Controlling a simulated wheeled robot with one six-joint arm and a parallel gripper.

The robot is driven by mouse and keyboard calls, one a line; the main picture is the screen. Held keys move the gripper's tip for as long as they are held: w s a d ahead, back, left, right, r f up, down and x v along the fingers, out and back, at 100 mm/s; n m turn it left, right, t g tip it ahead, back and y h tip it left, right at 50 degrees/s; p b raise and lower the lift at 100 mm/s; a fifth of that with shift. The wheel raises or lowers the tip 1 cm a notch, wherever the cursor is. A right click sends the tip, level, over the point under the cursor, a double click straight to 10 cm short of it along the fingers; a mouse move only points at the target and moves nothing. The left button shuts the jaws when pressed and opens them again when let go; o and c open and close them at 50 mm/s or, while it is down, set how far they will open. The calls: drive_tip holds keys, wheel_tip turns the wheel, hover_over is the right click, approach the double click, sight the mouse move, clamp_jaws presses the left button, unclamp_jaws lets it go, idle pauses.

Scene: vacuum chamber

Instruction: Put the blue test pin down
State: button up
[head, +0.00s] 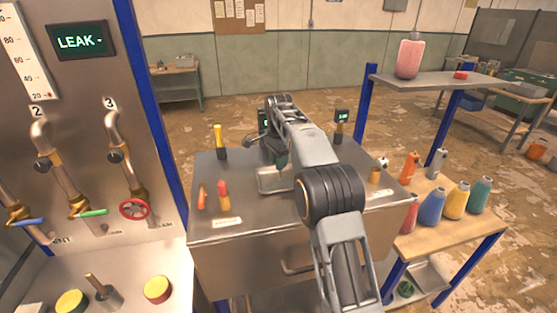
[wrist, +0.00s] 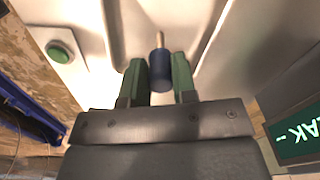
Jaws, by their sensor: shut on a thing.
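The blue test pin (wrist: 160,70) shows in the wrist view, with a blue body and a thin metal tip. My gripper (wrist: 158,80) is shut on it, one green finger on each side. In the head view my gripper (head: 277,152) is over the back part of the metal cabinet top (head: 245,222), partly hidden by my arm. The blue pin cannot be made out in the head view. Whether the pin touches the surface behind it cannot be told.
A shallow metal tray (head: 268,182) is on the cabinet top. A yellow-and-black tool (head: 220,142), an orange item (head: 202,197) and a red-topped item (head: 223,194) stand at its left. A small display (head: 341,117) stands behind. Colored bottles (head: 431,206) stand on a wooden shelf at right.

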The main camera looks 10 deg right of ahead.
drive_tip(key=shift+f, duration=0.15)
drive_tip(key=o, duration=0.9)
